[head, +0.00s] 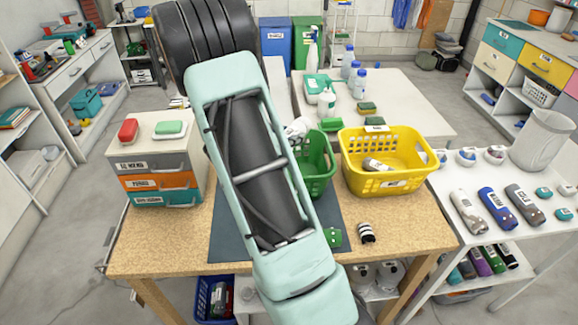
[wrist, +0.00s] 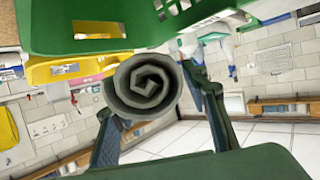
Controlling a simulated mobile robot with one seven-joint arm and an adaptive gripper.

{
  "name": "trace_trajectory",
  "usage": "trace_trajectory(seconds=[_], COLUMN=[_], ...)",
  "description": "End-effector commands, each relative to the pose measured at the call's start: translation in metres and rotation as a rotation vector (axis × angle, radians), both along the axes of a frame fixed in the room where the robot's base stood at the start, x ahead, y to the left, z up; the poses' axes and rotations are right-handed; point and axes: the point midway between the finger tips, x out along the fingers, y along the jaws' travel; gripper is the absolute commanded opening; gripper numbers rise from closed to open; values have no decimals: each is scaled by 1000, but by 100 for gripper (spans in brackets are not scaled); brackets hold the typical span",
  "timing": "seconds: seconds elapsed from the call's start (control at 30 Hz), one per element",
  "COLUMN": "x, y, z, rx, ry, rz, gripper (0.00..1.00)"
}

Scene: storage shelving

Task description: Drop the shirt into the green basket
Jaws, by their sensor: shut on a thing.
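A grey rolled shirt (wrist: 140,86) sits between the two fingers of my gripper (wrist: 150,92) in the wrist view, its spiral end facing the camera. My gripper is shut on it. The green basket (wrist: 90,30) fills the top of the wrist view, close to the roll; I cannot tell whether they touch. In the head view the green basket (head: 318,165) stands on the wooden table, partly hidden by my arm. My gripper and the held shirt cannot be made out clearly there.
A yellow basket (head: 400,176) with a rolled item stands right of the green one. A drawer box (head: 160,170) stands left. A green roll (head: 334,237) and a striped roll (head: 367,232) lie in front. Bottles and sponges stand on the white table (head: 405,100) behind.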

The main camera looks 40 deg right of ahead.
Motion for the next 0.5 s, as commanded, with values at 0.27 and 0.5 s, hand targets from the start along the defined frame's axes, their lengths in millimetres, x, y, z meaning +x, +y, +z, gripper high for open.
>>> trace_trajectory(seconds=[0.27, 0.5], x=[0, 0], y=[0, 0], z=[-25, -52], rx=[0, 0], ry=[0, 0], rz=[0, 1], gripper=[13, 13])
